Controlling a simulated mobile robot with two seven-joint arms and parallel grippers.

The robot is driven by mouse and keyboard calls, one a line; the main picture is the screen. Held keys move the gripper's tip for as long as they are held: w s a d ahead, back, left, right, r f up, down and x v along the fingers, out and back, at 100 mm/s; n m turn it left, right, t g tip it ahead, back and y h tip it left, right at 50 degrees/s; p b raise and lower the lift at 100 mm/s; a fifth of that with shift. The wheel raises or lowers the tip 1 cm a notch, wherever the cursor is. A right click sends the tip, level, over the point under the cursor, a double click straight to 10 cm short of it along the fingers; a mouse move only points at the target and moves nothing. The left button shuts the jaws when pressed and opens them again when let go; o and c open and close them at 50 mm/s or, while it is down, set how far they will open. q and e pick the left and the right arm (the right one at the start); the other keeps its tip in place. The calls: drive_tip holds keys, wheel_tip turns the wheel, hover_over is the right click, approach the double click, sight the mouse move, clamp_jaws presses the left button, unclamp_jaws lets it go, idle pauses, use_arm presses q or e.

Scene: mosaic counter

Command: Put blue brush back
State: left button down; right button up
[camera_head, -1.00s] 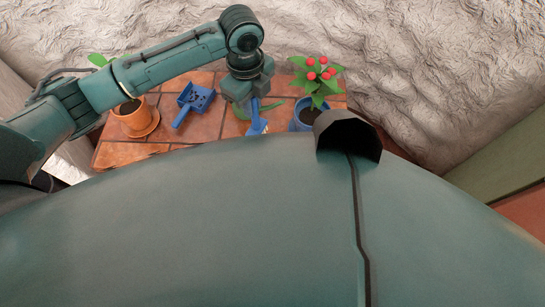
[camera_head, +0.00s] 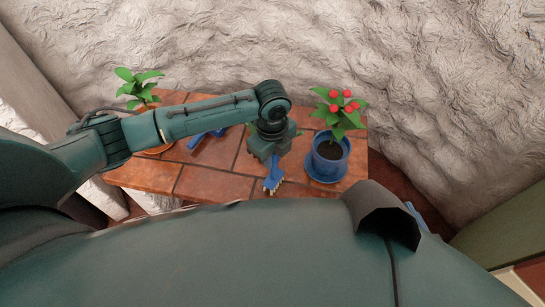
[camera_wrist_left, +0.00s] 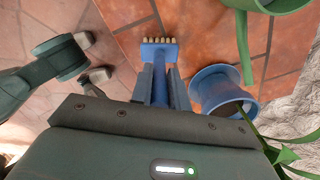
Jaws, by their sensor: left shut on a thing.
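My left gripper (camera_head: 270,160) is shut on the handle of the blue brush (camera_head: 273,182). In the left wrist view the two fingers (camera_wrist_left: 158,85) close around the handle, and the brush head with pale bristles (camera_wrist_left: 158,46) sticks out beyond them, over the terracotta tiles. Whether the bristles touch the tiles cannot be told. The blue dustpan (camera_head: 208,138) lies behind and to the left, partly hidden by my left arm.
A blue pot with a red-flowered plant (camera_head: 328,160) stands right of the brush; it also shows in the wrist view (camera_wrist_left: 220,90). An orange potted plant (camera_head: 140,85) stands at left. A green handled vessel (camera_wrist_left: 243,45) is near the brush. Bare tiles (camera_head: 215,182) lie at the front left.

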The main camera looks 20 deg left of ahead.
use_arm(q)
drive_tip(key=c, duration=1.3)
unclamp_jaws()
drive_tip(key=shift+c, duration=0.2)
